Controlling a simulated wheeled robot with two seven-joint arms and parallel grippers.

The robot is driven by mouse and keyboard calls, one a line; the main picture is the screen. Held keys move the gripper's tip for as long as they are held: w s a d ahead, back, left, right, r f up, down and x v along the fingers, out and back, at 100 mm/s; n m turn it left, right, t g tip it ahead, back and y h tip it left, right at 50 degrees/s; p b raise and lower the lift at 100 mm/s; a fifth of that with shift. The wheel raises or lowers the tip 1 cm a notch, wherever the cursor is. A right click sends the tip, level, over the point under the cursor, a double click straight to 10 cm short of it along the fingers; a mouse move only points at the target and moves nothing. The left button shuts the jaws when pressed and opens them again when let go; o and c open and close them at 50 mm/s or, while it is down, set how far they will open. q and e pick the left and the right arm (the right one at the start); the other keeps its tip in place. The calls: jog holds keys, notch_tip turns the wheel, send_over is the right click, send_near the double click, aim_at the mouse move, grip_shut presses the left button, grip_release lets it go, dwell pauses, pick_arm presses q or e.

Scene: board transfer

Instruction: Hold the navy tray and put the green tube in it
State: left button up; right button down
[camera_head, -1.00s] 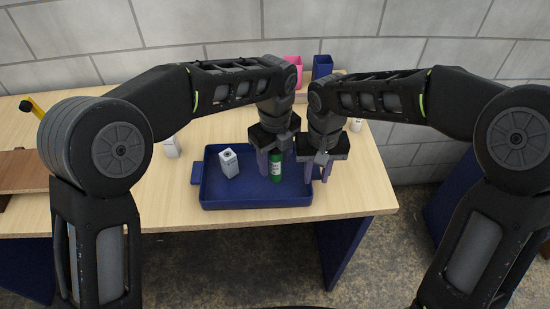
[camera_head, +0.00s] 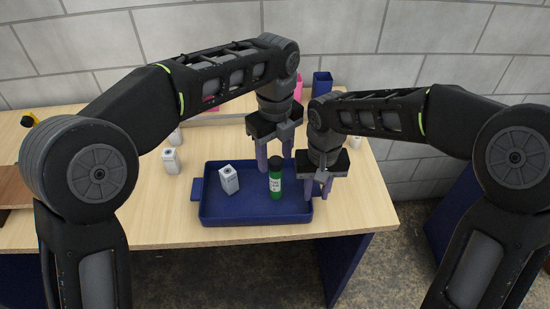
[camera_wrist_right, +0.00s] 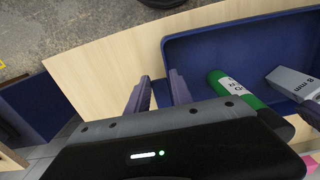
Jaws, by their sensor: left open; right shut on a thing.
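The navy tray (camera_head: 250,217) lies on the table with a handle at its left end; it also shows in the right wrist view (camera_wrist_right: 190,48).
A white box (camera_head: 229,180) stands in the tray left of the tube. More white boxes stand on the table left of the tray (camera_head: 171,161) and at the right (camera_head: 355,157). A blue holder (camera_head: 322,82) and a pink one stand at the back. The table's front strip is clear.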

dwell(0.4)
jog(key=c, duration=0.6)
grip_release()
jog(key=shift+c, duration=0.2)
pick_arm(q)
jog(key=shift+r, duration=0.1)
pick_arm(e)
jog(key=shift+r, duration=0.1)
pick_arm(q)
jog(key=shift+r+p, duration=2.75)
jog(key=shift+p, duration=0.1)
pick_arm(e)
jog(key=shift+r, duration=3.95)
pick_arm(q)
jog(key=shift+s+f, duration=0.1)
pick_arm(e)
jog(key=shift+s+f, duration=0.1)
jog(key=shift+s, duration=0.05)
